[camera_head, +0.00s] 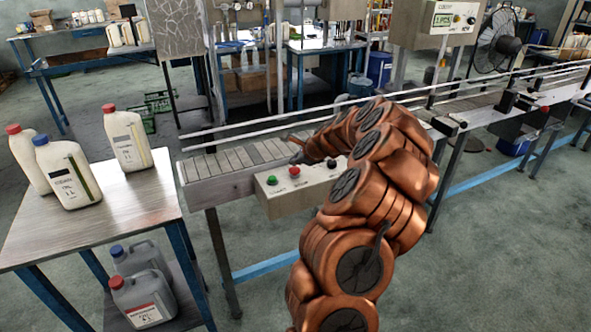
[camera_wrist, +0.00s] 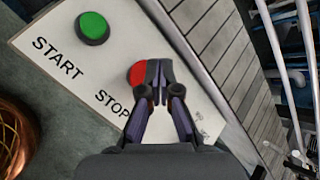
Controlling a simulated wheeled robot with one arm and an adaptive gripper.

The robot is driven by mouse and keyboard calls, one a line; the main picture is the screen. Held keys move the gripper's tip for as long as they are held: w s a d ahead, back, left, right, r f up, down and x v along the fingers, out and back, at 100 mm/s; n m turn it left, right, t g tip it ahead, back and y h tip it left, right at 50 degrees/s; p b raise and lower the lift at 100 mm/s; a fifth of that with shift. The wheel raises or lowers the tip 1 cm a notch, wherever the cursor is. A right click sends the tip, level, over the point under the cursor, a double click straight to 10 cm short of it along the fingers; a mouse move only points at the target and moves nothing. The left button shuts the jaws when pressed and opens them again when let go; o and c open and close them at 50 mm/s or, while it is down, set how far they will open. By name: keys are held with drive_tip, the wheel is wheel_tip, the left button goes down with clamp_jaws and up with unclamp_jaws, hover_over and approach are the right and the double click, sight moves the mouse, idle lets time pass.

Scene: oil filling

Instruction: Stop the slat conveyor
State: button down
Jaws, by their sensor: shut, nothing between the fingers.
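The slat conveyor (camera_head: 222,160) runs from the left-middle to the right; its slats also show in the wrist view (camera_wrist: 215,55). A beige control box (camera_head: 283,201) is fixed to its near side. The box has a green START button (camera_wrist: 93,28) and a red STOP button (camera_wrist: 136,73); the head view also shows the green button (camera_head: 272,180) and the red button (camera_head: 294,171). My gripper (camera_wrist: 158,72) is shut and empty. Its fingertips overlap the right part of the red button in the wrist view; I cannot tell whether they touch it. My arm hides much of the gripper in the head view.
A table (camera_head: 130,205) at the left holds several white jugs (camera_head: 128,140), with grey jugs (camera_head: 143,298) on its lower shelf. Conveyor guide rails (camera_head: 240,128) run above the belt. The floor in front of the conveyor is clear. A fan (camera_head: 497,40) stands at the back right.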

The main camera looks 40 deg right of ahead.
sight(295, 170)
drive_tip(key=shift+f, duration=0.95)
idle(1.2)
drive_tip(key=shift+r, duration=0.15)
drive_tip(key=shift+r+p, duration=0.65)
drive_tip(key=shift+r, duration=0.15)
drive_tip(key=shift+r+p, duration=1.95)
drive_tip(key=shift+r, duration=0.6)
drive_tip(key=shift+w, duration=0.1)
